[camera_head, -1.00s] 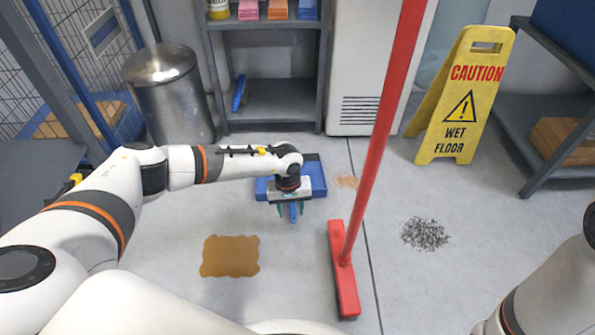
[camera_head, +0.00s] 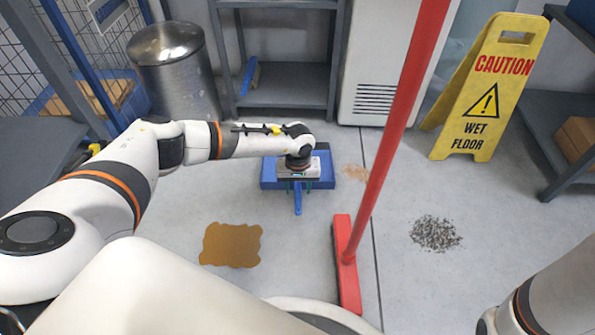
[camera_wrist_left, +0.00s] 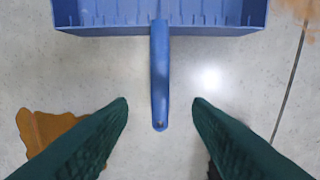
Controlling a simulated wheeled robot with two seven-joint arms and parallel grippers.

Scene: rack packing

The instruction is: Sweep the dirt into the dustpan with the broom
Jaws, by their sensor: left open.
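The blue dustpan (camera_head: 268,183) lies on the floor below my left arm, with its handle (camera_head: 298,202) toward me. In the left wrist view the dustpan (camera_wrist_left: 110,29) is at the top, and its handle (camera_wrist_left: 160,75) lies between the open fingers of my left gripper (camera_wrist_left: 160,105), touching neither. In the head view the left gripper (camera_head: 298,186) is over the dustpan. The red broom (camera_head: 403,90) stands upright at a slant, its head (camera_head: 346,265) on the floor. A pile of dark dirt (camera_head: 435,233) lies to its right. My right gripper is out of view.
A brown stain (camera_head: 231,245) lies left of the broom, and a faint tan stain (camera_head: 354,172) is near the dustpan. A yellow caution sign (camera_head: 482,95) stands at the right. A metal bin (camera_head: 175,75) and a grey shelf (camera_head: 285,99) stand behind. The floor around the dirt is clear.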

